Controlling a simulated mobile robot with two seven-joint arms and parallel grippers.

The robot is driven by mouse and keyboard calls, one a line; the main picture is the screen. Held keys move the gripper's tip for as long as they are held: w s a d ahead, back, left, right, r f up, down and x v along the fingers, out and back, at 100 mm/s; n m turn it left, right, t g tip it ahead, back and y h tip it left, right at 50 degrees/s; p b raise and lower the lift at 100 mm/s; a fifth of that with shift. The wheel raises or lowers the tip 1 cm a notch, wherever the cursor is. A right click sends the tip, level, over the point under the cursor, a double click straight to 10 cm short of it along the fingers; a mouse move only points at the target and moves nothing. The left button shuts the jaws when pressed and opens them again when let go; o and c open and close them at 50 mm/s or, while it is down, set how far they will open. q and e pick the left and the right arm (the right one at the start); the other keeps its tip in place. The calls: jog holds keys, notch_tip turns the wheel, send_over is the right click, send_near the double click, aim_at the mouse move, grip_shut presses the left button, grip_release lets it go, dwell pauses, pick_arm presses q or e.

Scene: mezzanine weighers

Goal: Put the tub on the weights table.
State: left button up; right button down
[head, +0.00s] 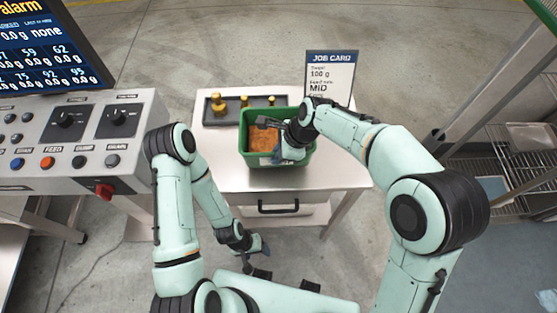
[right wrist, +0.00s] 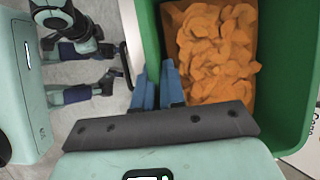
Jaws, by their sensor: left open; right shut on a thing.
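The green tub (head: 244,150), holding orange pieces, is over the top of the small white weights table (head: 220,178), in front of the weights. It looks level; I cannot tell for sure whether its base touches the tabletop. My right gripper (head: 283,153) is shut on the tub's wall. In the right wrist view, its blue fingers (right wrist: 158,88) straddle the wall of the tub (right wrist: 291,110), with the orange pieces beside them. My left gripper (head: 259,247) is open and empty, low in front of the table.
A dark tray (head: 207,113) with brass weights (head: 218,103) lies along the table's back edge. A job card (head: 331,75) stands at the back right. A control panel (head: 60,145) with knobs and a screen (head: 45,45) is at left. A wire rack (head: 500,160) is at right.

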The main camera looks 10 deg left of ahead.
aim_at(273, 167)
pick_arm(q)
jog(key=shift+s+f, duration=0.25)
jog(key=shift+f, duration=0.05)
pick_arm(e)
jog(key=shift+f, duration=1.7)
jog(key=shift+f, duration=0.15)
jog(key=c, duration=1.2)
grip_release()
pick_arm(q)
jog(key=shift+w+r+p, duration=0.45)
jog(key=shift+w+r, duration=0.2)
jog(key=shift+r, duration=0.1)
pick_arm(e)
jog(key=v, duration=1.2)
